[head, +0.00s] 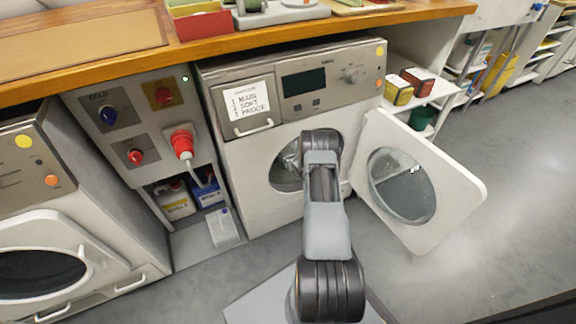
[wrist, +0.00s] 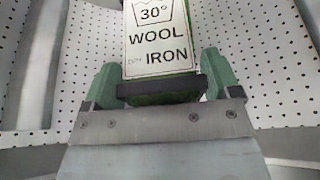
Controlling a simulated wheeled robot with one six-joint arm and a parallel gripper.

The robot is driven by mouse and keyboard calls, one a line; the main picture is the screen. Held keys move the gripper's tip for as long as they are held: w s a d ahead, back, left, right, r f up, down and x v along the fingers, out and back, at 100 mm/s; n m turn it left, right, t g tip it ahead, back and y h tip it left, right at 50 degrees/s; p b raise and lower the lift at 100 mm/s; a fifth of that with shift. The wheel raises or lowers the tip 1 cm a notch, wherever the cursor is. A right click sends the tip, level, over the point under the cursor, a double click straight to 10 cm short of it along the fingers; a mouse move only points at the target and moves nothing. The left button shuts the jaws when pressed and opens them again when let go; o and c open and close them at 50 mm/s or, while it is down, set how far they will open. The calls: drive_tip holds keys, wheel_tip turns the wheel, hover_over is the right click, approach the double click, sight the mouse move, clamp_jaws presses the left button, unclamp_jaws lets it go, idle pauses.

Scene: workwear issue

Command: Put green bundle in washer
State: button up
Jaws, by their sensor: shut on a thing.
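The washer (head: 262,212) stands in the middle of the head view with its round door (head: 445,190) swung open to the right. My arm reaches into its opening, and my gripper is hidden there in the head view. In the wrist view my gripper (wrist: 160,82) is shut on the green bundle (wrist: 165,99), whose white tag (wrist: 158,38) reads 30°, WOOL, IRON. The perforated drum wall (wrist: 265,50) surrounds the bundle and gripper. Most of the bundle's green cloth is hidden behind the tag and gripper; I cannot tell whether it touches the drum.
A second front-loading machine (head: 85,205) stands at left. A control panel (head: 140,125) with a red plug and bottles below sits between the machines. A wooden counter (head: 250,45) runs above. Shelves with small boxes (head: 397,90) are at right. Grey floor (head: 520,230) is clear on the right.

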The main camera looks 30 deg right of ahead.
drive_tip(key=shift+w+d+f+b, duration=0.3)
drive_tip(key=shift+w+f, duration=0.2)
drive_tip(key=shift+f, duration=0.15)
drive_tip(key=shift+w+d+f+b, duration=0.15)
drive_tip(key=shift+w+f+b, duration=0.1)
drive_tip(key=shift+w+f, duration=0.3)
drive_tip(key=shift+w+d+f+b, duration=0.1)
drive_tip(key=shift+f+b, duration=0.6)
drive_tip(key=shift+f, duration=0.95)
drive_tip(key=shift+f+b, duration=0.65)
drive_tip(key=shift+b, duration=0.15)
drive_tip(key=o, duration=0.9)
drive_tip(key=shift+r, duration=0.15)
